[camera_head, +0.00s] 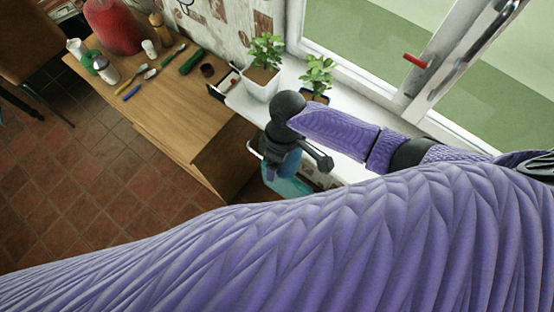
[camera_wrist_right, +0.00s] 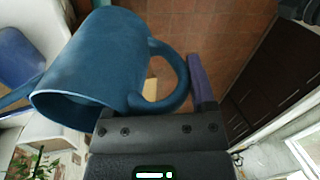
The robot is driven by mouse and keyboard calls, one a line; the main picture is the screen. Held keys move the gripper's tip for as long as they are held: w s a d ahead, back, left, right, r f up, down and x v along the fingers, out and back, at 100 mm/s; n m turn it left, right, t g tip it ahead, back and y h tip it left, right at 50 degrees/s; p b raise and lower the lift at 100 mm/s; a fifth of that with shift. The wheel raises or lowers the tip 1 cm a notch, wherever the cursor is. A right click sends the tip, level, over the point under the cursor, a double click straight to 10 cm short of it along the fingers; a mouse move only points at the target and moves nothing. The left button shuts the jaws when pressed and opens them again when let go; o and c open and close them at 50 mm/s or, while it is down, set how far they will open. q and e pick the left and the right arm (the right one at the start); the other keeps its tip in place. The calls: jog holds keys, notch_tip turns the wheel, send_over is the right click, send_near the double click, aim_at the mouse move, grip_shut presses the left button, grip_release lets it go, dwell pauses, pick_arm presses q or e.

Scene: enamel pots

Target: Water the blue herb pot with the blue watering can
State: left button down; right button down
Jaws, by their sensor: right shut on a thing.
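The blue watering can (camera_wrist_right: 95,65) fills the upper left of the right wrist view, tilted, with its open mouth towards the lower left. Its loop handle (camera_wrist_right: 182,75) is at my right gripper, which is shut on it. In the head view my right gripper (camera_head: 283,160) is beside the windowsill, and a teal part of the can (camera_head: 288,186) shows below it. A small leafy herb in a dark blue pot (camera_head: 318,98) stands on the sill, just behind my right forearm. My left gripper is not in view.
A second herb in a white pot (camera_head: 262,84) stands on the sill to the left. A wooden table (camera_head: 165,120) holds a red vessel (camera_head: 112,25), cutlery and small jars. The window (camera_head: 400,60) is behind the sill. My purple arm covers the lower foreground.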

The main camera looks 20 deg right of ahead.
jog(key=shift+w+d+r+g+y, duration=0.15)
jog(key=shift+r+g+y, duration=0.2)
jog(key=shift+r, duration=0.45)
jog(key=shift+w+d+r+g+y, duration=0.1)
jog(key=shift+r+g+y, duration=0.25)
jog(key=shift+r, duration=0.45)
dwell(1.5)
